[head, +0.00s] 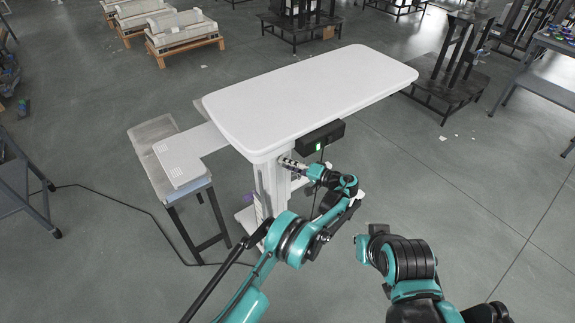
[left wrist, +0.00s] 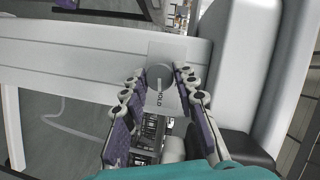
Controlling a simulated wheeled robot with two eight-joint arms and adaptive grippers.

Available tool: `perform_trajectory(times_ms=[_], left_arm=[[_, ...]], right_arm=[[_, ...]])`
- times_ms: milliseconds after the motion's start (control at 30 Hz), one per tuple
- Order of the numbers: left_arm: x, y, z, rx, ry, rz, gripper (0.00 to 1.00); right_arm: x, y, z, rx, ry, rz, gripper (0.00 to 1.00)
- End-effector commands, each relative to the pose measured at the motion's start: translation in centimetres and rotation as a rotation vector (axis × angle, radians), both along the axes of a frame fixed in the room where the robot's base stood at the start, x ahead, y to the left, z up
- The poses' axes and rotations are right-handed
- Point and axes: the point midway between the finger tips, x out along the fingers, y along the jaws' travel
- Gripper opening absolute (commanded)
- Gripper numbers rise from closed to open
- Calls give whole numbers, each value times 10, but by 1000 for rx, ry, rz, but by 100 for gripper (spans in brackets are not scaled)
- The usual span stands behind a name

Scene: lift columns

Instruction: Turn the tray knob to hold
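The tray knob (left wrist: 160,75) is a round grey disc on a light plate under the white table (head: 310,85). The word HOLD (left wrist: 160,100) is printed just below it in the left wrist view. My left gripper (left wrist: 160,71) is open, with one fingertip on each side of the knob. Narrow gaps seem to show between the fingertips and the knob; I cannot tell if they touch. In the head view my left gripper (head: 284,162) is at the column under the table's near edge, and the knob is hidden. My right gripper is not in view; only my right arm shows.
A black box (head: 320,138) with a green light hangs under the table edge, close to my left wrist. A white side panel (head: 180,158) extends left over a grey bench (head: 150,132). A dark cable (head: 115,205) lies on the floor. Open floor lies to the right.

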Motion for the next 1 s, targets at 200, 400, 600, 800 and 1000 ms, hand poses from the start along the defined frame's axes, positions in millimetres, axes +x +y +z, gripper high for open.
perform_trajectory(times_ms=[200, 400, 600, 800, 1000], left_arm=[[0, 0, 0, -1, -1, 1, 48], [-2, -3, 0, -1, -1, 0, 48], [-18, -29, 4, -1, 0, -1, 48], [-34, -55, 8, 0, 0, -2, 48], [-40, -63, 10, -1, -1, 1, 48]], right_arm=[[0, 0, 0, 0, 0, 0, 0], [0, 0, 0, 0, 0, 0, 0], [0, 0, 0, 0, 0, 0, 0], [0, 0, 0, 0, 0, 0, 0], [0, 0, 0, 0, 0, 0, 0]])
